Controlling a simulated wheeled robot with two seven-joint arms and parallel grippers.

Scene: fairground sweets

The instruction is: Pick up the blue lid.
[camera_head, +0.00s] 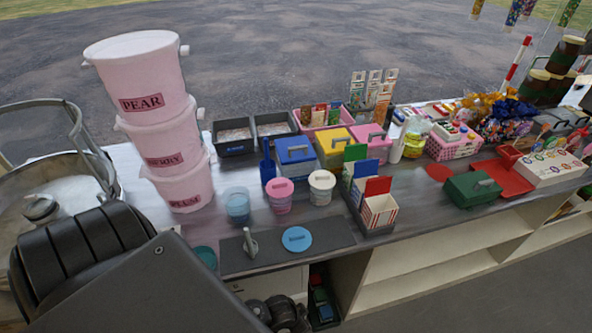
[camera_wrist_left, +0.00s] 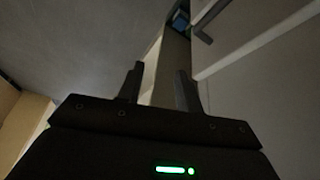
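The blue lid (camera_head: 297,239) is a round, light blue disc with a small grip on top. It lies flat on a dark grey mat (camera_head: 335,236) near the counter's front edge. My left arm fills the lower left of the head view, and its fingers cannot be made out there. In the left wrist view my left gripper (camera_wrist_left: 160,88) has its two fingers apart with nothing between them. That view shows dim panels and a shelf edge, not the lid. My right gripper is in neither view.
Behind are an open blue tub (camera_head: 237,206), a pink-lidded tub (camera_head: 280,195) and a white-lidded tub (camera_head: 321,187). A striped box (camera_head: 380,211) stands right. Stacked pink buckets (camera_head: 160,120) rise at left.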

